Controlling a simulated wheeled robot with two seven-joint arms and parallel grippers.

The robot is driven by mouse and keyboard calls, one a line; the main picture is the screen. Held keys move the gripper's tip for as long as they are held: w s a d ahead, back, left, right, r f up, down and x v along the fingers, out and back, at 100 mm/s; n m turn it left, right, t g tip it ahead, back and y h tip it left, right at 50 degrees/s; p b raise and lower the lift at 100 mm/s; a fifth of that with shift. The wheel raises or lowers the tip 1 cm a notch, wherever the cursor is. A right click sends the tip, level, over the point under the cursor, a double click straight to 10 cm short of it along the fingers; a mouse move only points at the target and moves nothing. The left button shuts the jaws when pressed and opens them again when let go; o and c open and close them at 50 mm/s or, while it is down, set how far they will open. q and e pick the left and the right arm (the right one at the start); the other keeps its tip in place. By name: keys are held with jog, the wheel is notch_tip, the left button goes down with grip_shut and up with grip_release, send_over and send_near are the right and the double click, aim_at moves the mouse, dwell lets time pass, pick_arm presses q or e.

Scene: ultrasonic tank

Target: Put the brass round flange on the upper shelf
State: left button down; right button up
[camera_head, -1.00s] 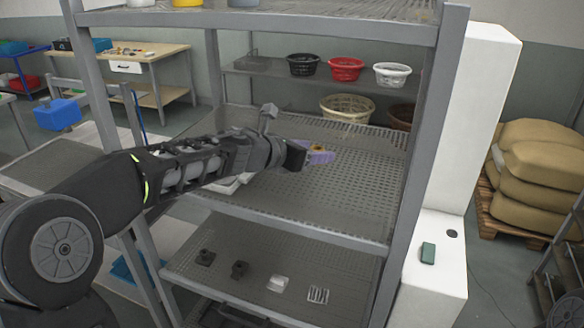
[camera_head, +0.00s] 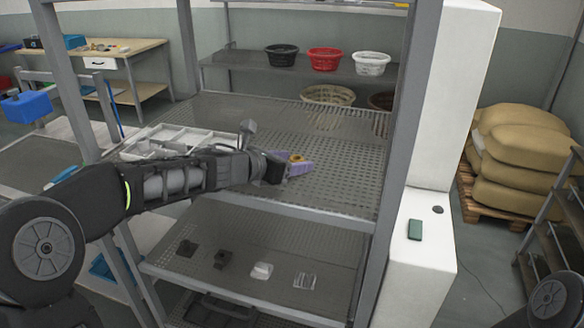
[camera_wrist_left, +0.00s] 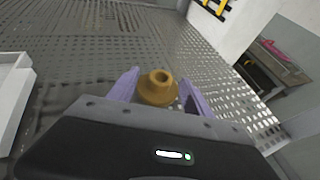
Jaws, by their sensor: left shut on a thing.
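The brass round flange (camera_head: 297,157) is between the purple fingers of my left gripper (camera_head: 290,168), above the perforated shelf (camera_head: 335,190) of the grey rack. In the left wrist view the flange (camera_wrist_left: 158,88) shows as a stepped ring with a central hole, and both fingers (camera_wrist_left: 160,90) stand at its sides. The gripper is shut on it. The perforated deck spreads out beyond it; I cannot tell the gap between flange and deck. My right gripper is not in view.
A white divided tray (camera_head: 170,138) lies left on the same shelf, behind my arm. A rack post (camera_head: 392,130) stands to the right. Woven baskets (camera_head: 328,95) stand farther back. Small parts (camera_head: 262,271) lie on the shelf below. The deck right of the gripper is clear.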

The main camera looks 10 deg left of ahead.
pick_arm(q)
jog(key=shift+c, duration=2.2)
grip_release()
jog(key=shift+f, duration=0.1)
jog(key=shift+s, duration=0.1)
jog(key=v, duration=1.2)
